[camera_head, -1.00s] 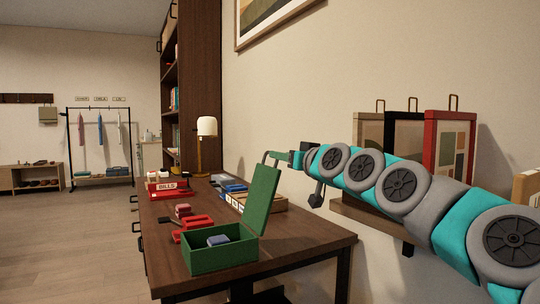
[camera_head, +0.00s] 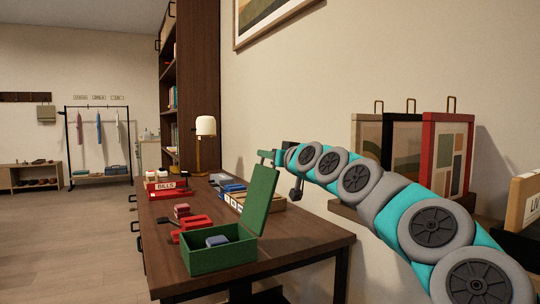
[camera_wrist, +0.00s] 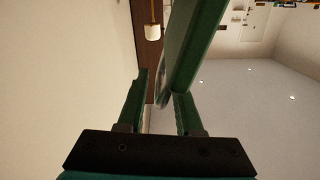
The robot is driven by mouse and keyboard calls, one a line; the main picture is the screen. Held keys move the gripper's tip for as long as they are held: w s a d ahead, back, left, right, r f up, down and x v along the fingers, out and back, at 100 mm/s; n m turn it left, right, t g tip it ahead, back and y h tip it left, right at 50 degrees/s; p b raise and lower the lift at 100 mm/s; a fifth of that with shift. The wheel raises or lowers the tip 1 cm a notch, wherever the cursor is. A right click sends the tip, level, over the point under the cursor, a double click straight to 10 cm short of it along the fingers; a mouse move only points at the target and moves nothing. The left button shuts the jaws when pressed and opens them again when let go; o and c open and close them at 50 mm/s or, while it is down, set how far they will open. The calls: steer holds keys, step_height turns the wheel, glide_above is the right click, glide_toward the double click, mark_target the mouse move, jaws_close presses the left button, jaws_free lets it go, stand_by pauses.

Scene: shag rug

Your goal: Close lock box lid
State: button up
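The green lock box (camera_head: 205,262) stands on the dark wooden desk near its front end. Its green lid (camera_head: 262,203) is raised, leaning slightly back from upright. A blue-grey block (camera_head: 217,241) lies inside the box. My gripper (camera_head: 266,156) is at the lid's top edge, partly behind it. In the wrist view my gripper's green fingers (camera_wrist: 160,108) are apart, so it is open. The lid also shows there (camera_wrist: 195,45), close to the right finger and overlapping its tip. I cannot tell whether they touch.
The desk (camera_head: 300,247) also holds a red stapler-like object (camera_head: 193,223), a red bills tray (camera_head: 168,186), a lamp (camera_head: 205,127) and a wooden organiser (camera_head: 270,203). Framed pictures (camera_head: 447,155) stand on a wall shelf beside my arm.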

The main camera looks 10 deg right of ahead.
jaws_close()
stand_by(1.2)
